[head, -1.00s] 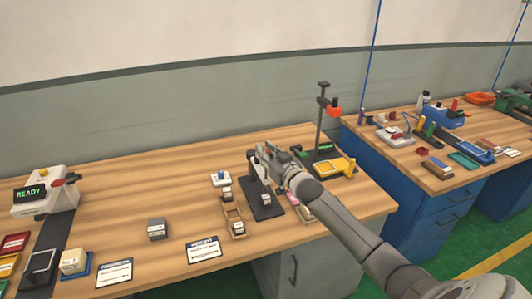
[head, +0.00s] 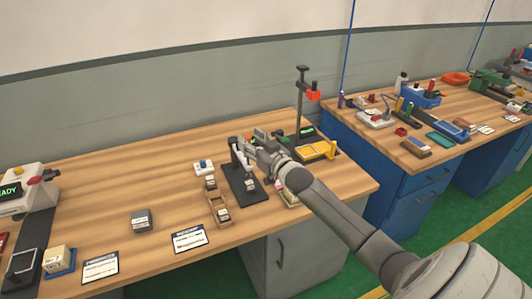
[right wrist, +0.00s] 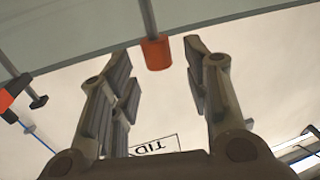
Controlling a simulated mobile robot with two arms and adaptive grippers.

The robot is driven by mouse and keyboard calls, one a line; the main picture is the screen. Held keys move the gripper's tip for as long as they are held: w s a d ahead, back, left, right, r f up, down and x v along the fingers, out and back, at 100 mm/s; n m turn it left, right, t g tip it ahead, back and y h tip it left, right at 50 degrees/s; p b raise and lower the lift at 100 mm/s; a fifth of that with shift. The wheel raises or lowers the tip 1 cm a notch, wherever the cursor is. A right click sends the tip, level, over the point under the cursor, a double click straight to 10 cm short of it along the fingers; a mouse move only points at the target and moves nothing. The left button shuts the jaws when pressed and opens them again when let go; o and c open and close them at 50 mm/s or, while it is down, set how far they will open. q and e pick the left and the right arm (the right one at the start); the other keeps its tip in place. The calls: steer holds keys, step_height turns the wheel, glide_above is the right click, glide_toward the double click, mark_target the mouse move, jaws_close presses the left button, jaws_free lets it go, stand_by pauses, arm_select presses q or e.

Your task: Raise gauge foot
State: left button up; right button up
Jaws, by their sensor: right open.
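A small gauge stand with a black base (head: 238,183) stands on the wooden workbench in the head view. A small labelled block (head: 250,184) shows on its base. My right gripper (head: 240,146) is at the upper part of this stand and hides much of it. In the right wrist view the two fingers (right wrist: 160,70) are spread wide, with nothing gripped. An orange cylinder (right wrist: 156,53) on a grey rod shows between the fingertips; I cannot tell whether it is touched. The gauge foot is not clearly visible. My left gripper is not in view.
A wooden tray (head: 221,212), grey block (head: 142,221) and printed cards (head: 189,238) lie left. A second, blue bench (head: 365,190) is at right.

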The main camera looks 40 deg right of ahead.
steer(key=s, duration=0.9)
steer(key=shift+a, duration=0.15)
